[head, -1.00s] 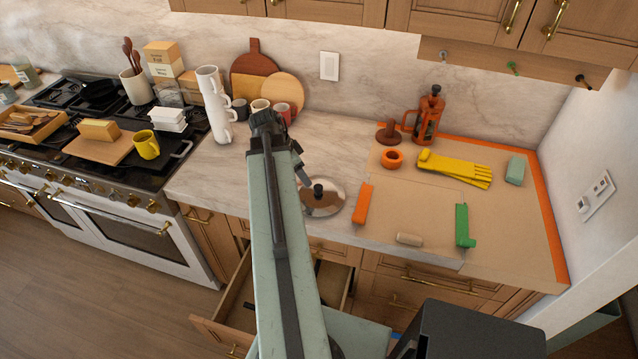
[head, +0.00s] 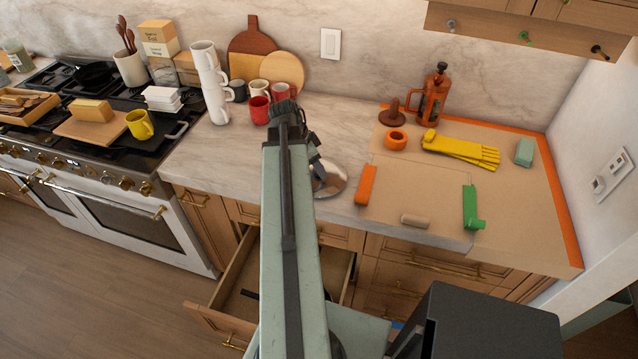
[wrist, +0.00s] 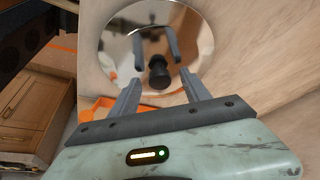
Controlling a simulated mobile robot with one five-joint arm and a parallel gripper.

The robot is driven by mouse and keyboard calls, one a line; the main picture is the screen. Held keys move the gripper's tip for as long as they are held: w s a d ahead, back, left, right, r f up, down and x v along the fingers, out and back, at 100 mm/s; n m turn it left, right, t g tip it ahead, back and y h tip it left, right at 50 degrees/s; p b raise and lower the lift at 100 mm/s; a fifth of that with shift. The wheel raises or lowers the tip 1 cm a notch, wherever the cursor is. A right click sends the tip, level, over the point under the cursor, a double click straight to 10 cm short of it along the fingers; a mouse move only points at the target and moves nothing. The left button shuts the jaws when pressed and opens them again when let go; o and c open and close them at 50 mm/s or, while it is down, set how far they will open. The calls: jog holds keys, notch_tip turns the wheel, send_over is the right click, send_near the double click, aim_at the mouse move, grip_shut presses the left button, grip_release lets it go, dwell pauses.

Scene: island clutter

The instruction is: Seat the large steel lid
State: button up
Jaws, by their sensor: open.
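The large steel lid (head: 330,180) lies on the marble counter, left of the orange bar, its left part hidden behind my arm in the head view. In the wrist view the shiny round lid (wrist: 115,48) fills the upper middle, with its black knob (wrist: 158,73) facing my gripper. My gripper (wrist: 162,82) is open, one finger on each side of the knob in the picture; I cannot tell whether they touch it. The fingers reflect in the lid. In the head view the gripper is mostly hidden by my arm. I see no pot that I can match to this lid.
An orange bar (head: 366,185) lies close right of the lid, with a beige block (head: 414,221) and a green tool (head: 471,208) on the mat. A red mug (head: 260,110) and stacked white mugs (head: 215,85) stand behind left. A drawer (head: 225,318) hangs open below.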

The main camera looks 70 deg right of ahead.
grip_shut()
dwell(1.4)
